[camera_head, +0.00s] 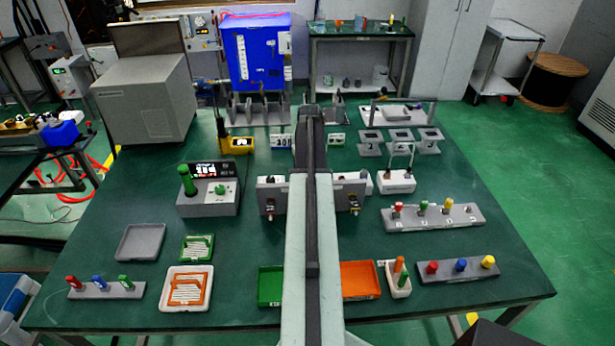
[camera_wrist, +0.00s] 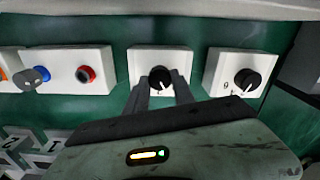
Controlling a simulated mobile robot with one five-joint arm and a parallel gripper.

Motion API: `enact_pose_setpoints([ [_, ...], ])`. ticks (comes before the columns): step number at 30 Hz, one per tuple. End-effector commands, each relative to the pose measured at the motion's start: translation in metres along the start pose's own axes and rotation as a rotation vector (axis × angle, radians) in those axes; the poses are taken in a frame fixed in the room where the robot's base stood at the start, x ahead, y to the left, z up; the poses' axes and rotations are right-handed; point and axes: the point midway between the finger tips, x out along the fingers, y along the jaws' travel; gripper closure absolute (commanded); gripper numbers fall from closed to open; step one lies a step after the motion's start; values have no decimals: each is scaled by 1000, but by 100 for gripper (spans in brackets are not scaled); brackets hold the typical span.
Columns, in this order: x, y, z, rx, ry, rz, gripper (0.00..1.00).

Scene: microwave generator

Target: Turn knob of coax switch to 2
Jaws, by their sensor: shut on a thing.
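A black round knob (camera_wrist: 160,76) sits on the middle white box (camera_wrist: 148,56) in the wrist view. My gripper (camera_wrist: 162,86) has one finger on each side of this knob and is shut on it. A small white line shows on the knob, pointing roughly downward in the picture. The fingers cover the lower face of the box, so I cannot read its position numbers. In the head view my own arm hides the gripper and this knob.
A second white box with a black knob (camera_wrist: 247,78) stands to the right in the wrist view. A white box with a red button (camera_wrist: 86,75) and a blue one (camera_wrist: 41,74) stands to the left. The green table (camera_head: 120,215) holds trays and several coloured pegs.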

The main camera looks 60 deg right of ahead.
Motion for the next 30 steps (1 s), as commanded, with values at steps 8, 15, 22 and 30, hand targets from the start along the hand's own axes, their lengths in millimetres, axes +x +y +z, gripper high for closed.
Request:
enact_pose_setpoints([
  [8,-1,2,-2,238,8,2,100],
  [15,-1,3,-2,395,9,2,100],
  [22,-1,4,-2,482,9,3,100],
  [30,-1,4,-2,516,9,5,100],
])
